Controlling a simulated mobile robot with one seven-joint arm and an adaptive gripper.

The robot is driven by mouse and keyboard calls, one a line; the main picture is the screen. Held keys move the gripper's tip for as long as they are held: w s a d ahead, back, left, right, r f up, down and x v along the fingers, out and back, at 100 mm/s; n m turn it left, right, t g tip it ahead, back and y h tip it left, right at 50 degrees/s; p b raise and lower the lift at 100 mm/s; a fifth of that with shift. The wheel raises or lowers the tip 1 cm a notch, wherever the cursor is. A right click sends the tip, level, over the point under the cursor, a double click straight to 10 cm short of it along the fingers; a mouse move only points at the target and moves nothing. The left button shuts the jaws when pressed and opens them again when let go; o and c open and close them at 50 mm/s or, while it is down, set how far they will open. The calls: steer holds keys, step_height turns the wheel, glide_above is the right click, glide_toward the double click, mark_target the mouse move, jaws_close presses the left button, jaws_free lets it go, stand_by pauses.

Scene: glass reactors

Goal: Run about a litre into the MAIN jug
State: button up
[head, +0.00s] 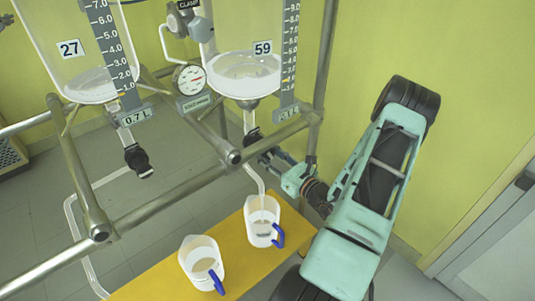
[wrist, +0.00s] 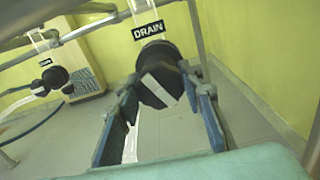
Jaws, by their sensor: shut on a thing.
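Glass reactor 59 (head: 245,70) holds a pale liquid low in its bowl. Below it, my gripper (head: 262,147) reaches in from the right. In the wrist view my gripper (wrist: 162,88) is shut on the black drain valve knob (wrist: 155,75), one blue finger on each side. The knob's white stripe is tilted, and a DRAIN tag (wrist: 149,31) hangs above. A pale outlet tube (head: 255,180) leads down to a white jug with a blue handle (head: 261,213). A similar jug (head: 199,256) stands nearer. I cannot read which is MAIN, nor tell whether liquid runs.
Both jugs stand on a yellow bench (head: 151,287). A dial gauge (head: 189,79) sits between the reactors. Grey frame tubes (head: 170,189) cross in front.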

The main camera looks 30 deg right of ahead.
steer(key=shift+m, duration=0.3)
steer(key=shift+c, duration=0.5)
steer(key=shift+r+m+p, duration=0.15)
steer(key=shift+m+p, duration=0.65)
steer(key=shift+p, duration=0.15)
steer(key=m+p, duration=0.1)
steer(key=m, duration=0.1)
steer(key=shift+m+p, duration=0.3)
steer(key=shift+p, duration=0.1)
steer(key=m+p, duration=0.3)
steer(key=m, duration=0.3)
steer(key=m+p, duration=0.2)
steer(key=m, duration=0.3)
steer(key=shift+m, duration=0.4)
steer(key=m+p, duration=0.1)
steer(key=m, duration=0.4)
steer(key=shift+f+m, duration=0.2)
steer(key=shift+m, duration=0.2)
steer(key=o, duration=1.2)
